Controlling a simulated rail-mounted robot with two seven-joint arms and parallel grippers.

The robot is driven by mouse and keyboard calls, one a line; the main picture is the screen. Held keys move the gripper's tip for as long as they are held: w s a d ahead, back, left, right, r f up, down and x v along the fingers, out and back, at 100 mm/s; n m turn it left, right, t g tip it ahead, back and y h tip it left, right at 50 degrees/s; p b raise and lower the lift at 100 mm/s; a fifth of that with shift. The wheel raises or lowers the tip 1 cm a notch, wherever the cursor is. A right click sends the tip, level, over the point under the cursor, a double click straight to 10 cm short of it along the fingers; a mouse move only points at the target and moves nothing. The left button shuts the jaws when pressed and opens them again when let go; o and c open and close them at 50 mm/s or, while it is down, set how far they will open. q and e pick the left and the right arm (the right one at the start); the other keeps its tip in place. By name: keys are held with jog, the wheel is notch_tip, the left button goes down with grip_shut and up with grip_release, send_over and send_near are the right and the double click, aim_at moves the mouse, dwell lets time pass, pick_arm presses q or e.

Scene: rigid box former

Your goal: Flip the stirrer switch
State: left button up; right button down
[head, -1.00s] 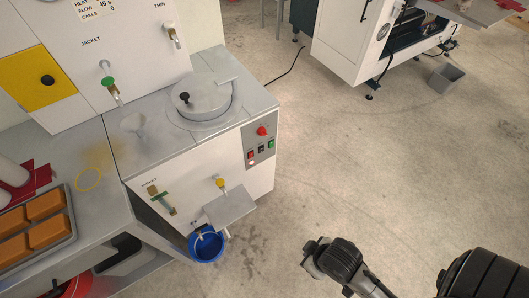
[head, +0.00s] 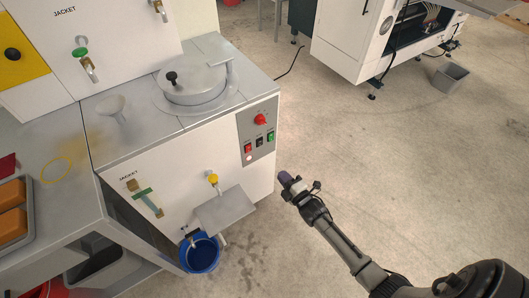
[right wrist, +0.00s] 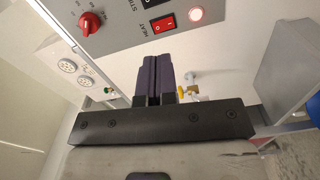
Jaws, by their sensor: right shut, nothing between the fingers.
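The control panel (head: 257,132) is a grey plate on the front of the white machine. In the right wrist view the stirrer switch (right wrist: 150,3) is cut by the top edge, beside the red heat switch (right wrist: 163,25). My right gripper (head: 284,178) is right of and below the panel in the head view. Its dark purple fingers (right wrist: 158,62) are shut and empty, pointing toward the panel, and appear apart from it. My left gripper is not in view.
A red knob (head: 261,119) is above the switches, and a lit lamp (head: 248,157) is below. A yellow-handled tap (head: 213,179), a metal shelf (head: 225,207) and a blue bucket (head: 203,255) are at the machine's front.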

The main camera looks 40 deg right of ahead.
jog(key=shift+w+d+f+n+t+b, duration=0.15)
jog(key=shift+w+d+n+t+b, duration=0.1)
jog(key=shift+d+n+t, duration=0.15)
jog(key=shift+w+d+f+n+t+b, duration=0.1)
jog(key=shift+w+d+n+t, duration=0.2)
jog(key=shift+d+n, duration=0.15)
jog(key=b, duration=0.6)
send_near(261, 141)
jog(key=w, duration=0.6)
jog(key=shift+d, duration=0.25)
jog(key=shift+w+r, duration=0.25)
jog(key=shift+w, duration=0.5)
